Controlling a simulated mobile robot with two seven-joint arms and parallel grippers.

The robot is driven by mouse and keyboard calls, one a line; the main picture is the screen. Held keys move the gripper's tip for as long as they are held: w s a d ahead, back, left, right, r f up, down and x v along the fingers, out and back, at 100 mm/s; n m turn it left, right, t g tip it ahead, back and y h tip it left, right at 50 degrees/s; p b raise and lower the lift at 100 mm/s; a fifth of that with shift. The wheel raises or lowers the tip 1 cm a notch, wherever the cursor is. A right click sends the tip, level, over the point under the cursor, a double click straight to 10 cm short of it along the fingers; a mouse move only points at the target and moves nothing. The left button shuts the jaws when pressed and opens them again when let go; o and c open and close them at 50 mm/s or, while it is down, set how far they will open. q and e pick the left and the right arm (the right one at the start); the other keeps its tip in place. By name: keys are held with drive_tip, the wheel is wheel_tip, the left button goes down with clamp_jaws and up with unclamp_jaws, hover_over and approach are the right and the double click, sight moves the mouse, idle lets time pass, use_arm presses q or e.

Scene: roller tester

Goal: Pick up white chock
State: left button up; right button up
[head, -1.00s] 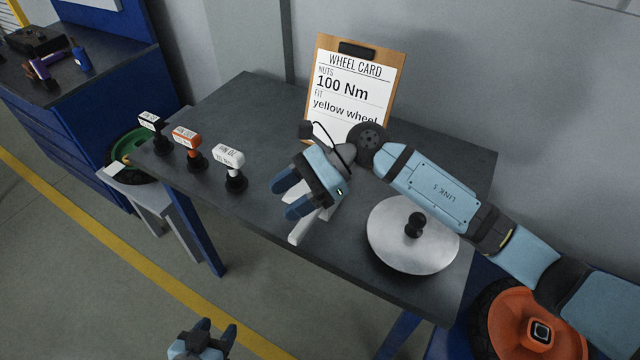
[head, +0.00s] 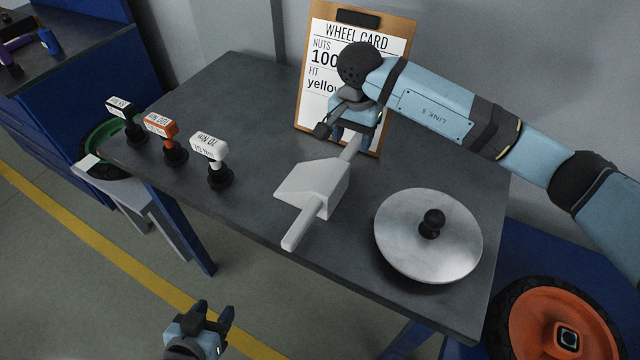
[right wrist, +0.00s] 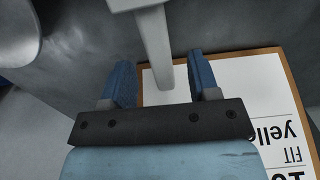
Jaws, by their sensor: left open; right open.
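The white chock (head: 318,186) lies on the dark table. It is a wedge-shaped block with a bar handle sticking out at its near and far ends. My right gripper (head: 352,138) is open at the chock's far end, by the far handle bar. In the right wrist view the white bar (right wrist: 155,50) reaches between the two blue fingers of the right gripper (right wrist: 158,82), which stand apart on either side of it. My left gripper (head: 213,318) is open and empty, low in front of the table and far from the chock.
A clipboard wheel card (head: 318,60) stands behind the right gripper. A round metal lid (head: 400,245) with a black knob lies right of the chock. Black, orange and white stamps (head: 210,150) stand to the left. An orange wheel (head: 545,325) is below right.

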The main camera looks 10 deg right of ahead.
drive_tip(key=shift+f+b, duration=0.3)
drive_tip(key=shift+f, duration=2.75)
clamp_jaws()
